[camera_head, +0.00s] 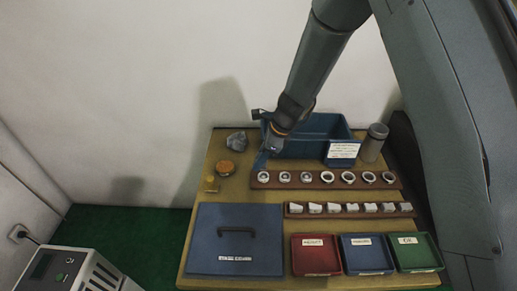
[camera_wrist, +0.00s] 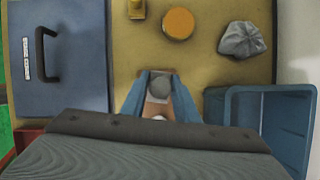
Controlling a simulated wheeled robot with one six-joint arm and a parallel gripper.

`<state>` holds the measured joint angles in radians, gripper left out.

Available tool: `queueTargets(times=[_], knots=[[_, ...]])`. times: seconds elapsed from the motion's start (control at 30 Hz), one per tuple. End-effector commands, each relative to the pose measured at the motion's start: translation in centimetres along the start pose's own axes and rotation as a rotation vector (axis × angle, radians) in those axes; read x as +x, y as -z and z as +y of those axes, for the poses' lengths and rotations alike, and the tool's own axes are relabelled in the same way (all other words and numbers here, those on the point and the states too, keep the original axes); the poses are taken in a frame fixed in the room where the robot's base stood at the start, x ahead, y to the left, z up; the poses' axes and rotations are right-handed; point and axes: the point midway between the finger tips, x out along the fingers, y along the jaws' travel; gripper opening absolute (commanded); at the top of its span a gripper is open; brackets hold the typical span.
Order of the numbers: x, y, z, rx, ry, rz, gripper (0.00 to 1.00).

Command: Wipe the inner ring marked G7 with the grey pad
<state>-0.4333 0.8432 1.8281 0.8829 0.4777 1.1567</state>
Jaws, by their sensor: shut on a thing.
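My gripper (camera_head: 263,160) hangs over the left end of the back wooden rack (camera_head: 255,180). In the wrist view, its two blue fingers (camera_wrist: 158,97) are shut on a grey pad (camera_wrist: 159,84) with a rounded face. The back rack bears a row of several ring-shaped pieces, such as the ring (camera_head: 327,177). The markings are too small to read, so I cannot tell which is G7. In the wrist view a white piece (camera_wrist: 158,118) shows partly between the fingers.
A blue bin (camera_head: 345,131) stands behind the racks, beside a grey canister (camera_head: 372,148). A crumpled grey cloth (camera_head: 237,141), an orange disc (camera_head: 225,168) and a small yellow block (camera_head: 210,184) lie left. A blue handled panel (camera_head: 215,220) and red (camera_head: 316,261), blue (camera_head: 367,256) and green (camera_head: 414,254) trays lie in front.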

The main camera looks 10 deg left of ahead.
Motion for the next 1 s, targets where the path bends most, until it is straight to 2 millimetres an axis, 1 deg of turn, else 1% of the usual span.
queueTargets(times=[0.03,0.1,0.33,0.9,1.0], knots=[[-0.7,-0.3,0.0,0.001,0.001,0.0,0.0],[-1.3,-0.5,0.0,0.002,0.001,0.0,0.0],[-3.0,-1.0,-0.1,0.004,0.002,0.0,0.0],[-3.1,-1.0,-0.1,0.004,0.002,0.0,0.0],[-3.1,-0.6,-0.2,-0.01,-0.004,0.001,0.0]])
